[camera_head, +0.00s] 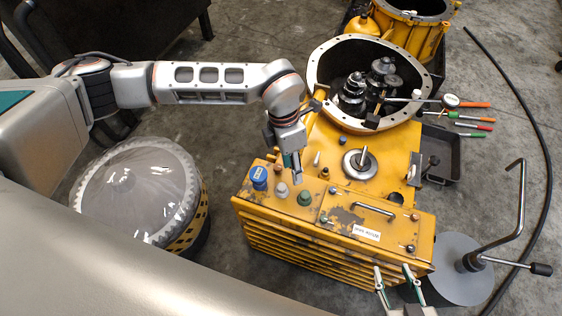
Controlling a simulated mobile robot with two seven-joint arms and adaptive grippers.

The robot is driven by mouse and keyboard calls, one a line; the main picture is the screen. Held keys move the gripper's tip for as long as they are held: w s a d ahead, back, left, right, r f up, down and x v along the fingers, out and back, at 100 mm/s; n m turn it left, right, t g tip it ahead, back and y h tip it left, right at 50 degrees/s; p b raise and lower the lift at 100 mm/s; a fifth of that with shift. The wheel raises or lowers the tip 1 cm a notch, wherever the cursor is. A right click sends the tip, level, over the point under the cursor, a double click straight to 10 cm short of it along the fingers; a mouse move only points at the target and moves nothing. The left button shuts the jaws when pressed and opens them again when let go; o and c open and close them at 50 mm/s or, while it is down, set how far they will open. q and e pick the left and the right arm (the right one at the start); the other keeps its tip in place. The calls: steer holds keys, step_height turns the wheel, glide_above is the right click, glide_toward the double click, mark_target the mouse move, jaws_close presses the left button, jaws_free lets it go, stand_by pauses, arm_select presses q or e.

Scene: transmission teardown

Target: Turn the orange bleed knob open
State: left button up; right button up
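A yellow valve block (340,205) stands in the middle, with several small knobs and caps on its top. Small orange-brown knobs sit near its back left (278,168) and near the middle (324,173); I cannot tell for sure which is the bleed knob. My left gripper (297,177) points down over the top, close to a green knob (305,198); its fingers are seen nearly edge-on, so I cannot tell if they are open or shut. My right gripper (394,272) is in front of the block's lower right edge, its green-tipped fingers spread and empty.
A blue cap (259,177) and a grey knob (282,189) crowd the left of the top. A handle (374,208) rises at the right. An open yellow housing (322,88) stands behind. A crank stand (457,268) is at right, a wrapped drum (135,190) at left.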

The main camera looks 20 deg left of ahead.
arm_select(q)
steer(key=t+y, duration=0.1)
steer(key=y, duration=0.1)
glide_above(278, 166)
steer(key=shift+r, duration=0.1)
step_height(278, 166, down, 8)
steer(key=b, duration=0.2)
steer(key=shift+s+r+b, duration=0.1)
steer(key=shift+r+b, duration=0.05)
steer(key=shift+b, duration=0.15)
steer(key=shift+r, duration=0.1)
jaws_close()
